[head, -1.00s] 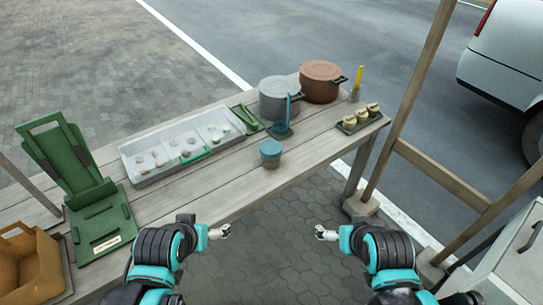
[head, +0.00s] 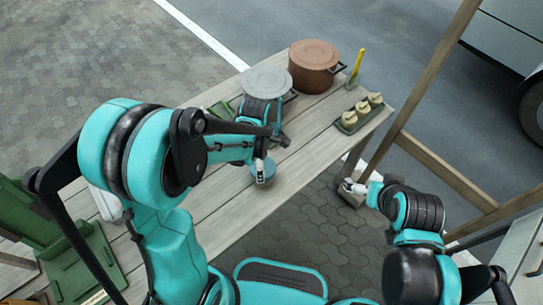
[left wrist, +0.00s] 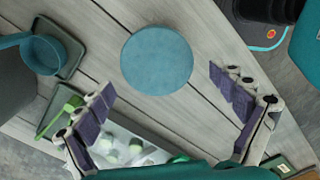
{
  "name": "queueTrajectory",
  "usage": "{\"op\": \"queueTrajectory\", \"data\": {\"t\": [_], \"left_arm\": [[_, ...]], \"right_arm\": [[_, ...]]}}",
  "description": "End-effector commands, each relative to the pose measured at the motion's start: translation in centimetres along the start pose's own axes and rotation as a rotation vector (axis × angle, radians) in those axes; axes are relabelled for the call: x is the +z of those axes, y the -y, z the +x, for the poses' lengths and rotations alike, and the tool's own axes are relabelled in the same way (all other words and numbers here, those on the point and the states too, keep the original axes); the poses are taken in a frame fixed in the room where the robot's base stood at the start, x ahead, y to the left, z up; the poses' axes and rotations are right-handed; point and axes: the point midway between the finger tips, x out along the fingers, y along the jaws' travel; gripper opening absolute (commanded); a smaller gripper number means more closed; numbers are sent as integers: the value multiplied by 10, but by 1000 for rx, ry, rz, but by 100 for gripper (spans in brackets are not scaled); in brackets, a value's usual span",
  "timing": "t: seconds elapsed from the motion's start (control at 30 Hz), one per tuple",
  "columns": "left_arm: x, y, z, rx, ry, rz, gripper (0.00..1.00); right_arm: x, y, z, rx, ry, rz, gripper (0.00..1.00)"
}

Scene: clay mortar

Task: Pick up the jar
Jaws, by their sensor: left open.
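The jar (head: 268,178) with a blue-teal lid stands upright on the wooden table (head: 225,235), near its front edge. In the left wrist view I see the jar's round lid (left wrist: 157,60) from above, beyond the fingertips. My left gripper (left wrist: 170,93) is open, with one finger to each side below the lid and nothing between them. In the head view my left gripper (head: 260,163) is over the jar and hides part of it. My right gripper (head: 349,187) is off the table's front edge, apart from the jar; its jaws are too small to read.
A grey pot (head: 267,79) and a brown pot (head: 314,65) stand at the back. A tray with several pale pieces (head: 362,112) is at right. A blue ladle (left wrist: 48,55) lies near the jar. A green stand (head: 75,265) is at left.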

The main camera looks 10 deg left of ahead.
Motion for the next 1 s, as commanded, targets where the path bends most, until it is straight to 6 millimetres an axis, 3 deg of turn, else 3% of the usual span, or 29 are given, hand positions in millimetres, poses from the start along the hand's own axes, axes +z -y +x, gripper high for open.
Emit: {"op": "queueTrajectory", "data": {"t": [0.37, 0.63, 0.9, 1.0], "left_arm": [[2, -1, 38, -9, -4, -36, 95], [6, -2, 78, -8, -4, -35, 95], [5, -2, 81, -8, -3, -34, 95], [5, -2, 81, -8, -3, -34, 71]], "right_arm": [[9, 0, 12, 0, 0, 0, 98], [21, 0, 29, 0, 0, 0, 98], [21, 0, 29, 0, 0, 0, 98], [21, 0, 29, 0, 0, 0, 98]]}}
